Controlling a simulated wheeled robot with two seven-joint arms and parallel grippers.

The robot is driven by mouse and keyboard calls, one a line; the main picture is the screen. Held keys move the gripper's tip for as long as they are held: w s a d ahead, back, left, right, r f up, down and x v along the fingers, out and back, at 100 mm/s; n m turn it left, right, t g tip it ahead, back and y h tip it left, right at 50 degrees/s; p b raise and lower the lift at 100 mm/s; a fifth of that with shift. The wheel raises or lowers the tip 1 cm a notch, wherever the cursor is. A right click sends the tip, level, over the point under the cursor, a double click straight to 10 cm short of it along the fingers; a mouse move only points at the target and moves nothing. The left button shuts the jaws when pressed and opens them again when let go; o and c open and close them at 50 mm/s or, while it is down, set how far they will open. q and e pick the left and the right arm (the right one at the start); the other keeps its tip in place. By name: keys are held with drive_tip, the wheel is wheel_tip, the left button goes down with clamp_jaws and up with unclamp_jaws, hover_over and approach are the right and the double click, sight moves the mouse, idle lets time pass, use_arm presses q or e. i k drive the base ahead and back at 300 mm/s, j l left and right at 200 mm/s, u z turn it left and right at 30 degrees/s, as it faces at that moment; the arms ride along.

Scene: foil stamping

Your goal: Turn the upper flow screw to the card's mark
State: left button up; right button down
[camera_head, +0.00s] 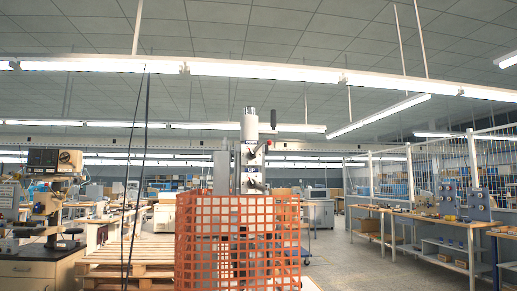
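No gripper or arm of mine shows in the head view. I cannot pick out a flow screw or a card with a mark at this size. A tall grey machine (250,150) with a cylinder on top stands upright in the middle, its lower part behind an orange mesh barrier (238,200). A bench machine (45,205) with a round gauge-like part stands on a cabinet at the far left. Several grey units (478,198) with knobs stand on the right-hand workbench; their details are too small to tell.
The orange barrier blocks the way straight ahead. Wooden pallets (130,262) are stacked to its left. A long workbench (425,217) with a wire mesh fence (430,165) runs along the right. Bare floor (365,268) lies between barrier and bench. Thin dark cables hang at left.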

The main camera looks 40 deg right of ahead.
sight(252, 154)
drive_tip(key=k+l+z, duration=0.2)
drive_tip(key=z, duration=0.25)
drive_tip(key=k+l+z, duration=0.35)
drive_tip(key=z, duration=0.15)
